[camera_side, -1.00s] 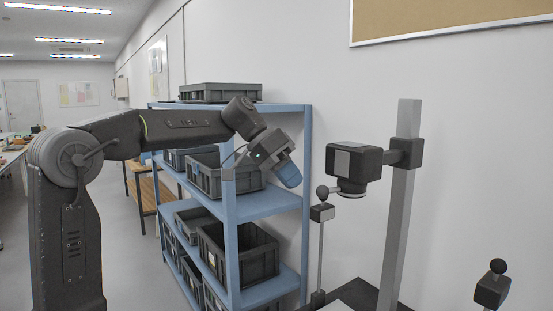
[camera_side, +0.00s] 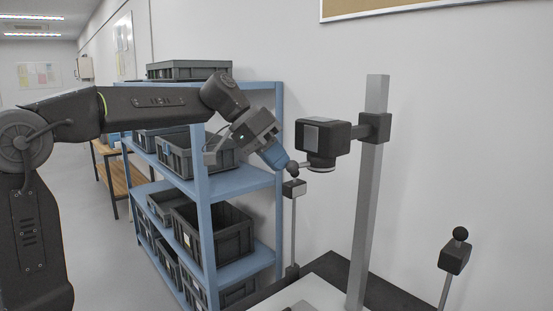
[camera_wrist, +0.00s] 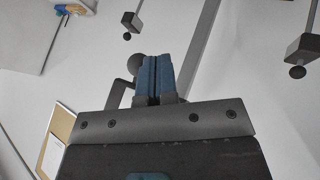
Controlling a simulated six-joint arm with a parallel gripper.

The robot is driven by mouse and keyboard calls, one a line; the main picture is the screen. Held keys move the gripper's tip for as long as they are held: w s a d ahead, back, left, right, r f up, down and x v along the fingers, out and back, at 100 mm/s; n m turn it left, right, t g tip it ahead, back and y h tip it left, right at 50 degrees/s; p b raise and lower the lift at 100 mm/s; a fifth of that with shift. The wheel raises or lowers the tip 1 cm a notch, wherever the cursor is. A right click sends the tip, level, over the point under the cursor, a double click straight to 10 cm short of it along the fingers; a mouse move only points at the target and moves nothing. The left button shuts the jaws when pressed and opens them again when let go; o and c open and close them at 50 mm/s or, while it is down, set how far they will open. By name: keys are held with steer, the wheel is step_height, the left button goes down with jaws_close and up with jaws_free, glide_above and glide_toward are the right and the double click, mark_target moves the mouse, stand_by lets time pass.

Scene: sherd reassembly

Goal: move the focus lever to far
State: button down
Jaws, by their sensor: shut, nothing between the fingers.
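The dark camera (camera_side: 322,136) hangs from the bracket on a grey column, with its lens ring underneath. My gripper (camera_side: 284,166) has blue fingers, pressed together and angled down to the right. The far mark is not readable.
A second lamp (camera_side: 455,255) stands at right. A blue shelf (camera_side: 240,182) with dark bins stands behind my arm.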

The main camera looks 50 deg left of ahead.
mark_target(289, 166)
steer(key=shift+s+d+n, duration=0.15)
steer(key=shift+d+n, duration=0.1)
steer(key=shift+n, duration=0.05)
steer(key=d+n+t+y, duration=0.1)
steer(key=d+n, duration=0.1)
steer(key=s+d+n+t+y, duration=0.1)
steer(key=d, duration=0.1)
steer(key=shift+d+n, duration=0.25)
steer(key=shift+n, duration=0.15)
steer(key=shift+w+d, duration=0.1)
steer(key=shift+d, duration=0.95)
steer(key=shift+w, duration=0.1)
